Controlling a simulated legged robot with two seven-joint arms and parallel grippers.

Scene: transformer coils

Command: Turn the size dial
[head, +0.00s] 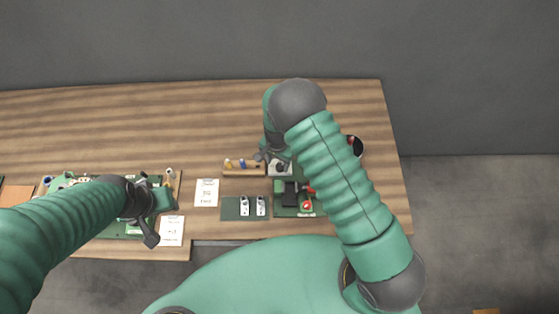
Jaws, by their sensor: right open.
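A small pale unit with a dark round part on its face (280,168), which looks like the size dial, sits on the bench near the middle. My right gripper (266,156) is open at its upper left edge, and the arm above hides part of the unit. I cannot tell whether a finger touches the dial. My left gripper (152,212) is over the right end of a green board at the left; its jaw state is unclear.
A green station with black and red parts (291,197) stands just below the dial unit. A dark green mat (230,208) with two pale pieces lies to its left. A wooden rack (243,169) and white cards (206,193) are nearby. The bench's back is clear.

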